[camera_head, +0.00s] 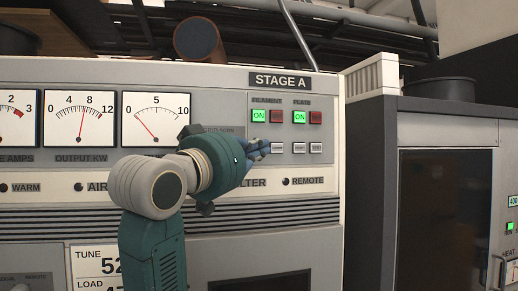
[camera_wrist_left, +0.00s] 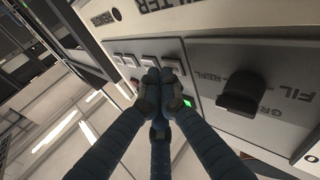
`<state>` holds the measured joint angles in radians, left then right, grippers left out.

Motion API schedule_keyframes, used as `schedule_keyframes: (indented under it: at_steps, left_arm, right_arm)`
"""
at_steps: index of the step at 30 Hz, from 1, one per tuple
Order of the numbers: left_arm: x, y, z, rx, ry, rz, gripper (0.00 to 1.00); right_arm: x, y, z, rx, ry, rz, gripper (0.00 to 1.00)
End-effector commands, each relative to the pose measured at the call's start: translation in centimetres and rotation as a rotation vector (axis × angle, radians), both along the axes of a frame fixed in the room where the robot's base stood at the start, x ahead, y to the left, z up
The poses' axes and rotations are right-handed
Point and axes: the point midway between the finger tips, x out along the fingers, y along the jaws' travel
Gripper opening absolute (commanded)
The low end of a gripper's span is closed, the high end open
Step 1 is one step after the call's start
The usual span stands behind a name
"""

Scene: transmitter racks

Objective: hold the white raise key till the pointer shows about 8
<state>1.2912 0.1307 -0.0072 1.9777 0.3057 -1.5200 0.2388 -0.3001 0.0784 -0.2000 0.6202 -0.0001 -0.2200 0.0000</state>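Small white keys (camera_head: 299,148) sit in a row under the FILAMENT and PLATE buttons; their lettering is too small to read, so I cannot tell which is raise. They also show in the left wrist view (camera_wrist_left: 124,60). My left gripper (camera_head: 262,150) is at the left end of this row, hiding what is behind it. In the left wrist view its fingers (camera_wrist_left: 160,80) are together, tips over the row; whether they press a key is unclear. The OUTPUT KW meter (camera_head: 82,119) reads about 7. The 0–10 meter (camera_head: 155,119) reads about 2. My right gripper is not in view.
Both green ON buttons (camera_head: 259,116) are lit beside dark red ones. A black knob (camera_wrist_left: 243,93) stands out from the panel near the fingers. A dark cabinet (camera_head: 440,190) stands to the right. Vent slats (camera_head: 270,213) run below the keys.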

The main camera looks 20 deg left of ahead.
Motion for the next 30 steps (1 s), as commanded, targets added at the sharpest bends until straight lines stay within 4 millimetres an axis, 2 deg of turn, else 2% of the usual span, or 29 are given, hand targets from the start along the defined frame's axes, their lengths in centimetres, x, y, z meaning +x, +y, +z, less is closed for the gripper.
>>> schedule_keyframes:
  at_steps: [19, 30]
  left_arm:
    - [0.0, 0.0, 0.0, 0.000, 0.001, 0.002, 0.00]
    - [-1.3, -0.8, -0.1, 0.000, 0.000, 0.001, 0.00]
  right_arm:
    - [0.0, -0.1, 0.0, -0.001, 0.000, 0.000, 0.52]
    - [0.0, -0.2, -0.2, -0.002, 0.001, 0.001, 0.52]
